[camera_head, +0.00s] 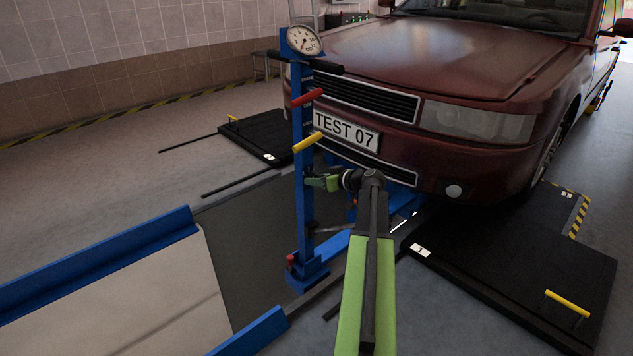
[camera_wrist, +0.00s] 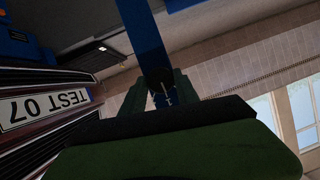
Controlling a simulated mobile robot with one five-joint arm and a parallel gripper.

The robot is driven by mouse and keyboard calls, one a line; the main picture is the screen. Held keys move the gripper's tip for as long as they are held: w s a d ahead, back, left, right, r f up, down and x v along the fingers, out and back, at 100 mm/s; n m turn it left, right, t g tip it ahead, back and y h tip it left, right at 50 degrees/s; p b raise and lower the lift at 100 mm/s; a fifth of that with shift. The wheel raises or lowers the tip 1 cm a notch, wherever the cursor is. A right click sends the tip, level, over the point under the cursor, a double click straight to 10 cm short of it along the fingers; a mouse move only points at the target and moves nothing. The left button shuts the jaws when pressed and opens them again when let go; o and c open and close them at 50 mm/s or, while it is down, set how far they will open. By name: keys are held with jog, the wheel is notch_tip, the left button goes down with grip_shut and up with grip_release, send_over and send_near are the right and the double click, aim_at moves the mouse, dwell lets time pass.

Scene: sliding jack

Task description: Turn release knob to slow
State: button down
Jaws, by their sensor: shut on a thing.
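The blue jack column (camera_head: 304,220) stands upright in front of the red car. My gripper (camera_head: 322,182) reaches the column at mid height, below the yellow handle. In the wrist view its two green fingers (camera_wrist: 159,95) are shut on a small dark knob (camera_wrist: 160,80) with a thin pale mark, on the blue column (camera_wrist: 144,35). I take this to be the release knob. The fingers hide its sides, and I cannot read any slow marking. In the head view the knob is hidden by my gripper.
A round gauge (camera_head: 303,40) tops the column, with a red handle (camera_head: 308,97) and a yellow handle (camera_head: 307,142) below it. The red car (camera_head: 420,60) with its TEST 07 plate (camera_head: 346,130) is close behind. Black plates (camera_head: 520,255) lie on the floor.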

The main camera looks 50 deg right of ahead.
jog(key=shift+m+y, duration=0.3)
jog(key=c, duration=0.9)
grip_release()
jog(key=p+v, duration=0.6)
jog(key=v, duration=1.1)
jog(key=shift+s, duration=0.25)
